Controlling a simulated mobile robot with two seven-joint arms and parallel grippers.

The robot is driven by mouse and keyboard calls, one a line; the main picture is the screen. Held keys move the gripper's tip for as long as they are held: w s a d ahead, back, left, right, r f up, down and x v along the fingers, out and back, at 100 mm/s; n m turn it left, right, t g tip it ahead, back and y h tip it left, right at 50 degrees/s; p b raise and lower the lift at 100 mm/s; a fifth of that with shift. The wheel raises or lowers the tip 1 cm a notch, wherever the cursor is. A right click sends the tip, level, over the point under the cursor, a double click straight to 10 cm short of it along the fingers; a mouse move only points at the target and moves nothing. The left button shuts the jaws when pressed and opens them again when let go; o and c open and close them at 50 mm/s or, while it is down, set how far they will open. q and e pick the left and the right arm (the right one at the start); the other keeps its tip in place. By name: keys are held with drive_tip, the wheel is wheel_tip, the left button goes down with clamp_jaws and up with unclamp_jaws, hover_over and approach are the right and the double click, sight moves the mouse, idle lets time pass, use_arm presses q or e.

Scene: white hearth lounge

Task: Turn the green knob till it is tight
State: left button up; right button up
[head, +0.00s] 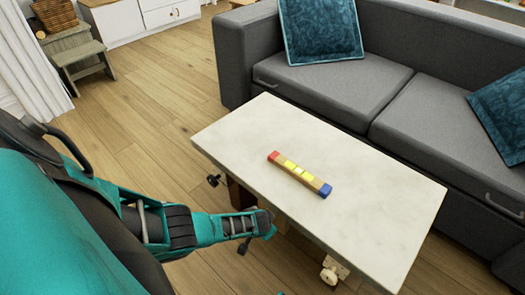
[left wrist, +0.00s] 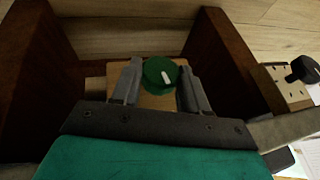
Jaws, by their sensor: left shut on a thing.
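The green knob (left wrist: 157,73) shows in the left wrist view, round, with a short white mark on its face. It sits in front of a light wooden plate (left wrist: 119,80) between two dark brown wooden walls. My left gripper (left wrist: 161,84) has one grey finger on each side of the knob and is shut on it. In the head view my left gripper (head: 266,225) reaches to the near side of the white-topped table (head: 240,128), below its top. The knob is hidden there. My right gripper is not in view.
A bar (head: 292,171) with coloured blocks lies on the tabletop. A black knob (left wrist: 303,69) on a pale plate is right of the brown wall in the wrist view. A grey sofa (head: 340,88) stands behind the table. Open wooden floor (head: 150,125) lies left.

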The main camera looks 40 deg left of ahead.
use_arm(q)
drive_tip(key=shift+d+f+y+b, duration=0.2)
drive_tip(key=shift+y+b, duration=0.4)
drive_tip(key=shift+y, duration=0.3)
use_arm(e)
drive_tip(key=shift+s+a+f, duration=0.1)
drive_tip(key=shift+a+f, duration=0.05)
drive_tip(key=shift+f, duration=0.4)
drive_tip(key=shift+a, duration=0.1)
use_arm(q)
drive_tip(key=shift+r, duration=0.1)
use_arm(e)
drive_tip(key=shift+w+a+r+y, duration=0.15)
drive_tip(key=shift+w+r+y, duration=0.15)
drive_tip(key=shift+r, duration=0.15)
use_arm(q)
drive_tip(key=o, duration=1.1)
drive_tip(key=shift+c, duration=0.2)
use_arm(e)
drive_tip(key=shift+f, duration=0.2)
use_arm(q)
drive_tip(key=shift+r, duration=0.1)
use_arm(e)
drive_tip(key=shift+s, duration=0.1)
